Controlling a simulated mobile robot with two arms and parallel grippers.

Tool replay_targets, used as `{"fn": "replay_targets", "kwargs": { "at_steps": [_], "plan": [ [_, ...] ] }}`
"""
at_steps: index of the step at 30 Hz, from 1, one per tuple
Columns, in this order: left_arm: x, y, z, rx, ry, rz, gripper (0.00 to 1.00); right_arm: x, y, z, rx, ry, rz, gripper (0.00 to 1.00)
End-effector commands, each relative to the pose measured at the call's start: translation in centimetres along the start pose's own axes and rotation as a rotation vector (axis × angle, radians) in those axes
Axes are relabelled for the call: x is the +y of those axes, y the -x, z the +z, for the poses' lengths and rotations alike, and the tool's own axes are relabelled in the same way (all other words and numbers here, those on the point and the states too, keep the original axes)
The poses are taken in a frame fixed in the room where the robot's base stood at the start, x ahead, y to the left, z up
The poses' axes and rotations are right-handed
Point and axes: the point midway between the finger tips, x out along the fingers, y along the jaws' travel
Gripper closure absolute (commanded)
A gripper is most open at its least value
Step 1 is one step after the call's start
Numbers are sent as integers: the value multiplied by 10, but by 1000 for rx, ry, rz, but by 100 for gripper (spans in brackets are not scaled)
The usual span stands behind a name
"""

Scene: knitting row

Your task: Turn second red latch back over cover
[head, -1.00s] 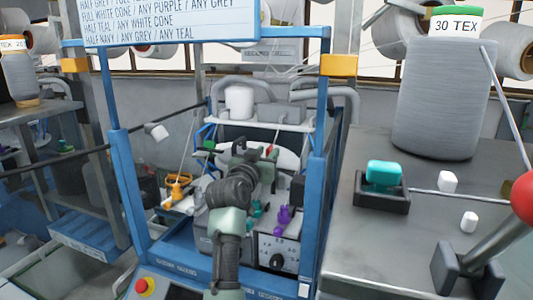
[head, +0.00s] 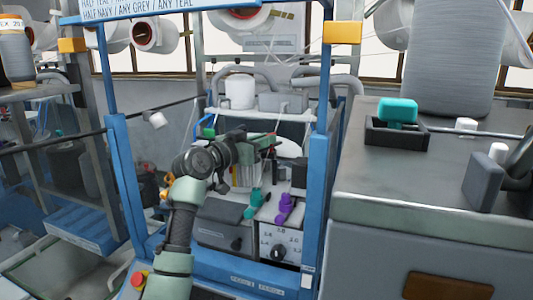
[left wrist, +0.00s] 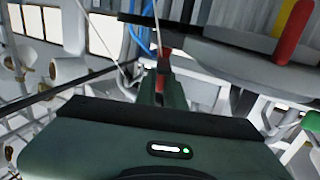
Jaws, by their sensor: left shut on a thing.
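My left gripper (head: 270,143) reaches through the blue frame to the machine's head, in front of a white rounded part (head: 290,149). In the left wrist view its fingers (left wrist: 163,82) are shut on a small red piece (left wrist: 164,54), which looks like a red latch. The piece sits below the rim of a dark round plate (left wrist: 235,45), perhaps the cover. A separate red bar with a yellow part (left wrist: 293,30) stands at the upper right of that view. The gripper and arm hide much of the machine head in the head view. My right gripper is out of view.
Blue posts (head: 318,200) stand on both sides of my left arm. Below it are a purple piece (head: 285,207) and a dial box (head: 280,240). On the right, a grey bench (head: 365,185) holds a black tray (head: 380,134) with a teal block and a large grey cone (head: 455,60).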

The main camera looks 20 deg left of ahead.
Motion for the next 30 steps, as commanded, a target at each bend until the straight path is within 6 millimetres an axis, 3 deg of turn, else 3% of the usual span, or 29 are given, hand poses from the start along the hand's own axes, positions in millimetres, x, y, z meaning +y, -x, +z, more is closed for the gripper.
{"fn": "replay_targets", "kwargs": {
  "at_steps": [1,7,18,30],
  "plan": [
    [-6,1,8,-1,-4,34,100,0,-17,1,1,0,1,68],
    [-8,0,4,0,0,199,100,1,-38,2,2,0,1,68],
    [-10,-2,0,0,0,380,100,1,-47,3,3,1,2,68],
    [-10,-3,0,0,-1,427,100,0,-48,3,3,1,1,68]
  ]
}}
